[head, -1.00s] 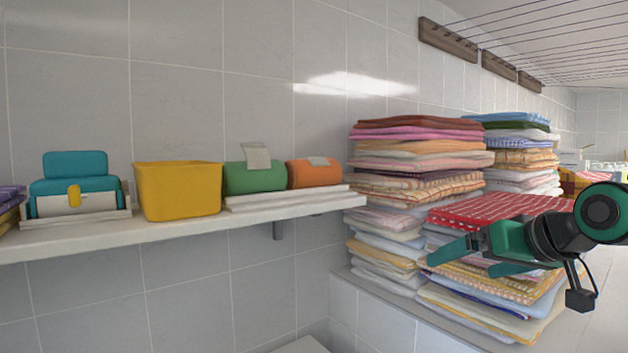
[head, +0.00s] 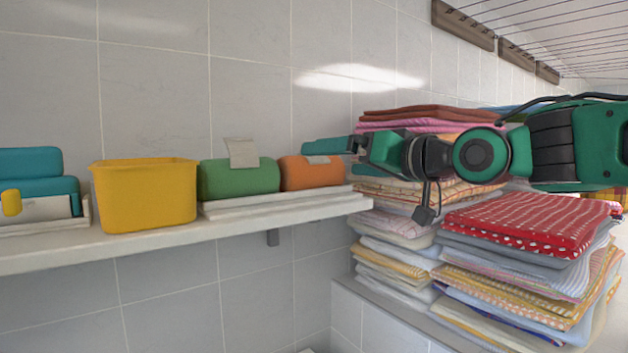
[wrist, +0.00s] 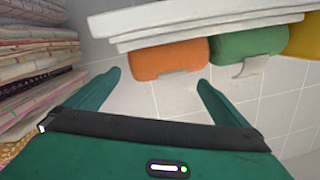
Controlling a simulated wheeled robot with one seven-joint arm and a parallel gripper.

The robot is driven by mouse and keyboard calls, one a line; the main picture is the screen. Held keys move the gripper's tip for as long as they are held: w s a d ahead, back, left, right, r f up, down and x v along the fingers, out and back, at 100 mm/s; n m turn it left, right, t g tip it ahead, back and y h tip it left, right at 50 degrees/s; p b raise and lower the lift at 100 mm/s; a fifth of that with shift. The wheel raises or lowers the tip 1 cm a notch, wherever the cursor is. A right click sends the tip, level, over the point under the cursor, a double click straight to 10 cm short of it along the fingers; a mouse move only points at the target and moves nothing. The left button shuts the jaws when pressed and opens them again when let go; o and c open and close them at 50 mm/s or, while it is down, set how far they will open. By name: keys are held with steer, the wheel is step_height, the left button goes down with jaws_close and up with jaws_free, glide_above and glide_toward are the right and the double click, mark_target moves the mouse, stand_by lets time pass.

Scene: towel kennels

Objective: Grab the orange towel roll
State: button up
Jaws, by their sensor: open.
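The orange towel roll (head: 311,173) lies at the right end of the wall shelf, on a white tray, with a pale tag on it. In the wrist view the orange roll (wrist: 168,58) is ahead of my gripper (wrist: 158,82), roughly between the two spread green fingers. My gripper (head: 338,150) is open and empty, just right of the roll in the head view. The fingers appear apart from the roll. A green towel roll (head: 238,178) lies directly left of the orange one, and it also shows in the wrist view (wrist: 247,47).
Tall stacks of folded towels (head: 530,230) rise to the right, close to my arm. The wall is directly behind the shelf.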

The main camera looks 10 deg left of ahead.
mark_target(327, 161)
steer(key=shift+x, duration=2.55)
steer(key=c, duration=1.2)
steer(key=shift+o, duration=0.2)
steer(key=shift+f, duration=0.1)
